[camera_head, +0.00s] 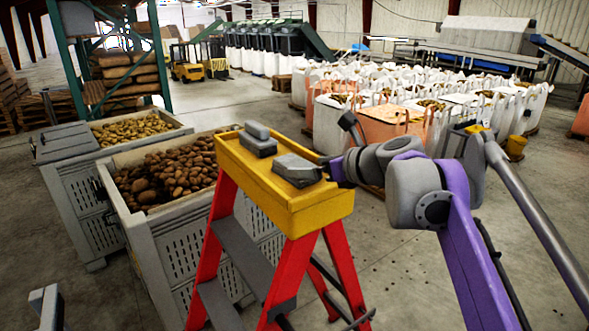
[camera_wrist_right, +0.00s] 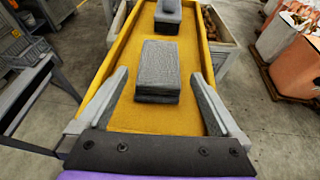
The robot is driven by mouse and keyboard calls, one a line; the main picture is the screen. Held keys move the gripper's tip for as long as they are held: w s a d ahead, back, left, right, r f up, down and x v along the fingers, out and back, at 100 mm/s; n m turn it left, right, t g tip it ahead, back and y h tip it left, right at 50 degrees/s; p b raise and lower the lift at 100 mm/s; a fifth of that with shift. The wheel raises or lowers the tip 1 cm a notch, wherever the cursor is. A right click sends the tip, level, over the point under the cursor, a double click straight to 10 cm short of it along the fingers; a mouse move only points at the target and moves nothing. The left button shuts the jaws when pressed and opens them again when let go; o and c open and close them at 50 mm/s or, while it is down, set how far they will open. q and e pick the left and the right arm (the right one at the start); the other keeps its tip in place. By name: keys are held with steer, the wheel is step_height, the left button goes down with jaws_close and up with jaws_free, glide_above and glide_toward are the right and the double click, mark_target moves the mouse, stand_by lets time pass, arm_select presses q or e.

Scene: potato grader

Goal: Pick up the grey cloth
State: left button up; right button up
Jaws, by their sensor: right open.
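A folded grey cloth (camera_head: 297,169) lies flat as a layered block on the yellow top of a red stepladder (camera_head: 322,212). It also shows in the right wrist view (camera_wrist_right: 158,68). My right gripper (camera_head: 340,160) is at the right end of the ladder top. In the wrist view its fingers (camera_wrist_right: 159,76) are spread wide and empty, with the near end of the cloth between their tips and gaps on both sides. Grey tips at the lower left edge of the head view look like my left gripper (camera_head: 47,308); its opening is unclear.
A second grey block (camera_head: 258,141) with a smaller piece on it sits farther along the ladder top. Potato-filled grey bins (camera_head: 170,245) stand left of the ladder. White and orange bags (camera_head: 330,125) stand behind. Floor to the right is mostly clear.

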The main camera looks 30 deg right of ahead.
mark_target(301, 165)
steer(key=x, duration=0.4)
steer(key=shift+w, duration=0.35)
steer(key=shift+s+a, duration=0.1)
steer(key=shift+c, duration=0.2)
steer(key=c, duration=1.2)
steer(key=shift+r, duration=0.1)
